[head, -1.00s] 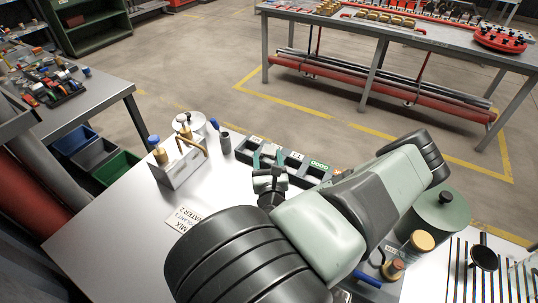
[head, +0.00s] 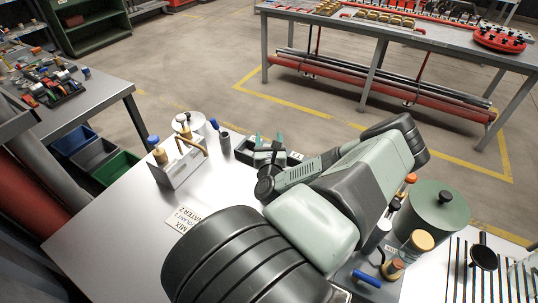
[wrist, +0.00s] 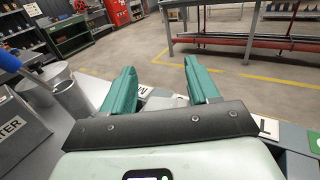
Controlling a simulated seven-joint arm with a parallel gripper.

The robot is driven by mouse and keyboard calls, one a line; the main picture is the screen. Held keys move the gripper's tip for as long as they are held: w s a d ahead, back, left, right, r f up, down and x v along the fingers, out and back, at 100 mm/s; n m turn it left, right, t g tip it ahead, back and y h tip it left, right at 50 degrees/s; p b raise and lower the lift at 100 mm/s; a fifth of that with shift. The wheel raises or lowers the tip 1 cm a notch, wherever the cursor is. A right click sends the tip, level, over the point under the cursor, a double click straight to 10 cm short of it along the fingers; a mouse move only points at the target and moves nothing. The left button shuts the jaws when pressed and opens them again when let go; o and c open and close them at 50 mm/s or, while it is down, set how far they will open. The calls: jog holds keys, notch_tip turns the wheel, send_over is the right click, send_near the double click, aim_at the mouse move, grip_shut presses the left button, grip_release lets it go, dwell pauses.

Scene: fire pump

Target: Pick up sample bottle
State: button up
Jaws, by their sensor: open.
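My gripper (head: 267,140) is open and empty at the black compartment tray (head: 243,150) on the near bench. In the wrist view its two green fingers (wrist: 160,78) are spread apart with nothing between them. I cannot tell for sure which thing is the sample bottle. My arm also hides much of the tray.
A green lidded pot (head: 440,215) stands at the right. The bench's left front, by the label card (head: 182,220), is clear.

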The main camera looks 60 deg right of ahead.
jog(key=c, duration=1)
